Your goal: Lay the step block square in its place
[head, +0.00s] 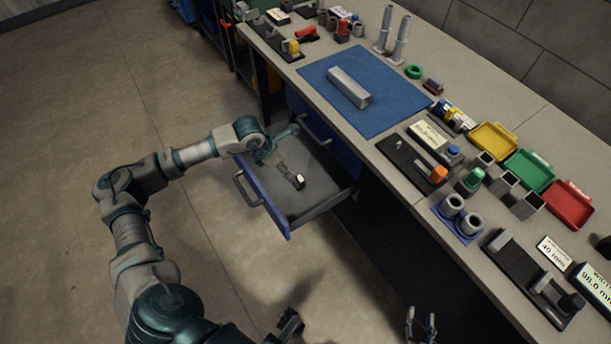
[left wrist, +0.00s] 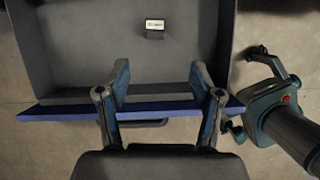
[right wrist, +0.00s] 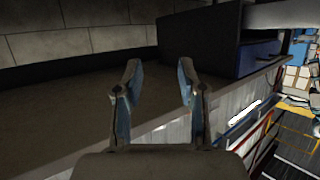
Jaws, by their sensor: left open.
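A small dark block with a pale labelled face (head: 298,181) lies in the open drawer (head: 330,197); it also shows in the left wrist view (left wrist: 154,25). I cannot tell for sure whether it is the step block. My left gripper (head: 290,150) is over the drawer, and its open, empty fingers show in the left wrist view (left wrist: 160,75), apart from the block. My right gripper (head: 421,322) is at the bottom of the head view. Its fingers are apart with nothing between them in the right wrist view (right wrist: 158,75).
A grey bar (head: 349,87) lies on a blue mat (head: 385,115) on the bench. Yellow (head: 492,140), green (head: 528,170) and red (head: 567,202) trays, grey cups and a black fixture (head: 525,270) crowd the bench's right part. The drawer juts out over open floor.

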